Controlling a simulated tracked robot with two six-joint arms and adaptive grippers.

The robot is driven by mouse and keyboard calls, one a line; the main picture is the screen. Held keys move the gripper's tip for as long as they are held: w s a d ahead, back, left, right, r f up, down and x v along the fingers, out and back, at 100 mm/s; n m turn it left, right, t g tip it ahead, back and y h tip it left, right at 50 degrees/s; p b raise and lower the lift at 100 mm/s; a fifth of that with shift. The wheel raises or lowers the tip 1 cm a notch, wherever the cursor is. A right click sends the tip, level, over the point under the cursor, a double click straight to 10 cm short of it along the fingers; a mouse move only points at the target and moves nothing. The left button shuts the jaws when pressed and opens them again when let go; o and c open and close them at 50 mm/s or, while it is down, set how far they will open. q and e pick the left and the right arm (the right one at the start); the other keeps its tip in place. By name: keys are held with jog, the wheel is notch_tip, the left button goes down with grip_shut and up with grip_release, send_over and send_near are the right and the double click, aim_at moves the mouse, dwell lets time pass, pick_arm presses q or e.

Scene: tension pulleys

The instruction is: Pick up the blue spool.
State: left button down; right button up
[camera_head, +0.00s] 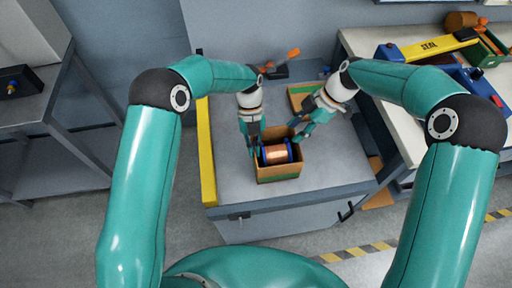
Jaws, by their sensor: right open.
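The blue spool (277,153), with blue end flanges and copper-coloured winding, lies on its side in an open cardboard box (278,173) on the grey table. My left gripper (254,146) points down at the box's left side, close to the spool's left flange. Its fingers are small and partly hidden, so I cannot tell whether they are open or touch the spool. My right gripper (300,134) is open, tilted down and left, just above the box's right rear edge near the right flange.
A second cardboard box (302,96) stands behind my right gripper. An orange-handled tool (284,63) lies at the table's back. A yellow strip (207,150) runs along the left edge. The right bench holds a yellow-topped sealer (435,45). The table's front is clear.

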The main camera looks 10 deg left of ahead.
aim_at(282, 149)
jog(key=o, duration=0.3)
jog(key=shift+f, duration=0.2)
jog(key=o, duration=0.7)
jog(key=shift+s+a+f+h, duration=0.2)
jog(key=shift+f+h, duration=0.15)
jog(key=shift+f, duration=0.3)
jog(key=shift+s+a+f+h, duration=0.1)
jog(key=shift+a+f+h, duration=0.1)
jog(key=shift+f+h, duration=0.3)
jog(key=shift+y, duration=0.25)
jog(key=x, duration=0.6)
jog(key=shift+w+f, duration=0.1)
jog(key=shift+f, duration=0.2)
jog(key=shift+x, duration=2.6)
